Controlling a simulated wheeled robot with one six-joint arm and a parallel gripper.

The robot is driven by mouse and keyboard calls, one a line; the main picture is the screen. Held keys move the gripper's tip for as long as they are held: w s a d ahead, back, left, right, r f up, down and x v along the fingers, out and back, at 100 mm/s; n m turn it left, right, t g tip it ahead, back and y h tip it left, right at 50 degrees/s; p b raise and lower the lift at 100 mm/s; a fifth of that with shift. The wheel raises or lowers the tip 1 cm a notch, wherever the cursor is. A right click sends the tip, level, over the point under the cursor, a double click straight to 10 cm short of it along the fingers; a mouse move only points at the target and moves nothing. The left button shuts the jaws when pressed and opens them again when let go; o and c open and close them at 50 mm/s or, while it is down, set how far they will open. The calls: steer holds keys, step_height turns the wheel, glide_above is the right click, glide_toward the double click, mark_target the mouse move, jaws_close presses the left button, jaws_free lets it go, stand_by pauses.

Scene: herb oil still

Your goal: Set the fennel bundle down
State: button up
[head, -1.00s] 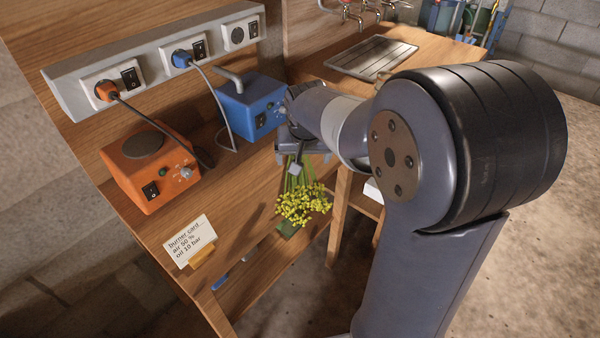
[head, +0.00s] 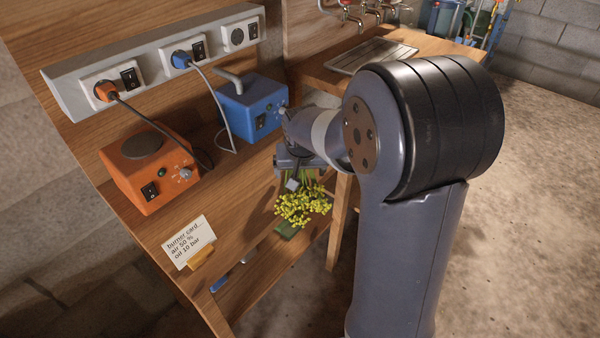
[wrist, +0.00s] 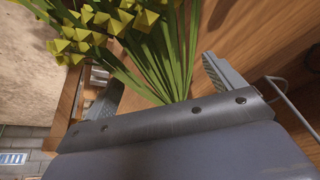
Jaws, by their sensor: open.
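The fennel bundle (head: 305,207) has yellow flower heads and green stems. In the head view its flowers lie at the front edge of the wooden bench, below my gripper (head: 300,177). In the wrist view the stems (wrist: 165,55) run between the two spread fingers of my gripper (wrist: 163,85), with gaps on both sides. My gripper is open around the stems and does not clamp them. The stem ends are hidden behind my gripper. I cannot tell whether the whole bundle rests on the bench top.
A blue box (head: 250,104) with a cable stands behind my gripper, and an orange box (head: 150,168) to the left. A burner card (head: 189,242) stands at the bench's front left. A metal drain tray (head: 368,54) lies farther back. Bare bench (head: 225,190) lies left of the bundle.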

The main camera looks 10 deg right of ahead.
steer(key=shift+f, duration=0.25)
steer(key=c, duration=1.2)
steer(key=shift+r, duration=0.15)
steer(key=shift+c, duration=0.4)
